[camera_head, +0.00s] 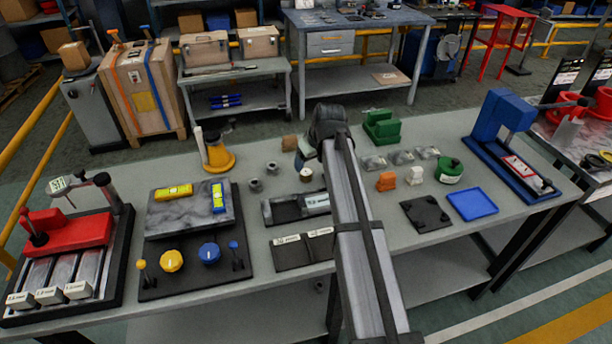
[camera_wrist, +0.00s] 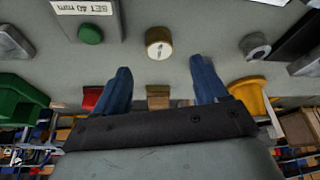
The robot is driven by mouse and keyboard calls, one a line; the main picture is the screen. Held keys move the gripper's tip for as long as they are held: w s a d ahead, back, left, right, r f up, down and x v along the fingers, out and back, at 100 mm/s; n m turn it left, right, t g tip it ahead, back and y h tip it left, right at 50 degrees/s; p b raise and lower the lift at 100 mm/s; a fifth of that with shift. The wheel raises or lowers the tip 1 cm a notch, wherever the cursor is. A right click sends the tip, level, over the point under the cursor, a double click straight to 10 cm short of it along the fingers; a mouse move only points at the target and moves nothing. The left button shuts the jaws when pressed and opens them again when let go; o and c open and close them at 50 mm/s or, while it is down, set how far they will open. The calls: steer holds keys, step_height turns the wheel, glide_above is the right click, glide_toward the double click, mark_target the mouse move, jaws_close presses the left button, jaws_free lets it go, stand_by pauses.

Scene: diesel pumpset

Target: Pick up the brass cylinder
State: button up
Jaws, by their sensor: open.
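The brass cylinder (camera_head: 305,176) stands on the grey workbench, near the end of my arm in the head view. In the wrist view the brass cylinder (camera_wrist: 158,48) shows a pale top face with a dark mark and stands clear of other things. My gripper (camera_wrist: 160,66) is open, with two blue fingers spread apart and nothing held between them. In the wrist view the cylinder appears just beyond the fingertips, roughly centred between them. In the head view my arm hides most of the gripper; a bluish finger shows beside the cylinder.
A brown block (camera_head: 289,142) stands behind the cylinder. Two grey nuts (camera_head: 264,177) lie to its left, and a dark tray-like fixture (camera_head: 283,208) lies in front. A yellow-based stand (camera_head: 218,160) is further left. A green block (camera_head: 382,127) stands to the right.

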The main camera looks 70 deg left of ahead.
mark_target(306, 172)
steer(key=shift+x, duration=2.95)
steer(key=shift+d, duration=0.15)
steer(key=c, duration=1.2)
steer(key=shift+c, duration=0.6)
steer(key=shift+r, duration=0.1)
